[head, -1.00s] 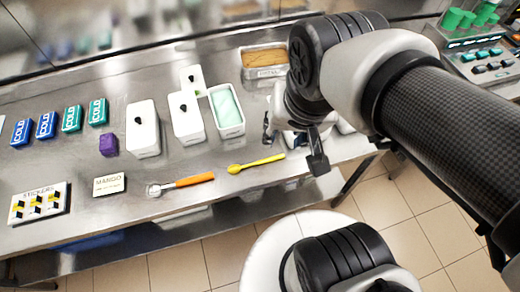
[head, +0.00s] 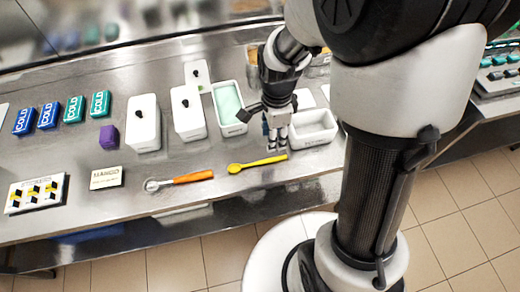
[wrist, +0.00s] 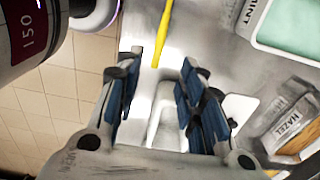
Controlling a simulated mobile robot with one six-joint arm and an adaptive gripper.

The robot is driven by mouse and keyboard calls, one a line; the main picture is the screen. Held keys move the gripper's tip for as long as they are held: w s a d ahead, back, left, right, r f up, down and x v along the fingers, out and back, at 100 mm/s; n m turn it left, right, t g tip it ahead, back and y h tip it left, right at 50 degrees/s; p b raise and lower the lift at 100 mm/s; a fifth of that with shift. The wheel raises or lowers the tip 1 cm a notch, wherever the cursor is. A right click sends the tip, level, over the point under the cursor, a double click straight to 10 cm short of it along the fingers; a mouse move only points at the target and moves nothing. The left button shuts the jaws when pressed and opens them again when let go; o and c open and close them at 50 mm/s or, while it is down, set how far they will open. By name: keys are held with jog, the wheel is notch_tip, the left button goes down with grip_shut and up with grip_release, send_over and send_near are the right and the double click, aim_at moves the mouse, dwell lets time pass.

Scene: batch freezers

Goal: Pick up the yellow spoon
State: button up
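The yellow spoon (head: 257,163) lies flat on the steel counter near its front edge, its bowl to the left and its handle to the right. My gripper (head: 277,147) points down near the handle's right end and appears above the counter. In the wrist view, the yellow handle (wrist: 163,36) shows just beyond the fingertips, roughly in line with the gap between them. My gripper (wrist: 159,70) is open there, with blue pads apart and nothing between them. The spoon's bowl is out of the wrist view.
An orange-handled scoop (head: 190,177) lies left of the spoon. An open white tub (head: 313,128) stands close to the right of my gripper. A tub with mint-green contents (head: 229,108) and white lidded tubs (head: 187,113) stand behind. The counter left of the spoon's bowl has a small clear gap.

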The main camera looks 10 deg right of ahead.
aim_at(271, 159)
notch_tip(271, 159, down, 12)
jog(key=b, duration=0.4)
jog(key=shift+a+b, duration=0.1)
jog(key=shift+b, duration=0.2)
jog(key=shift+c, duration=0.3)
grip_shut()
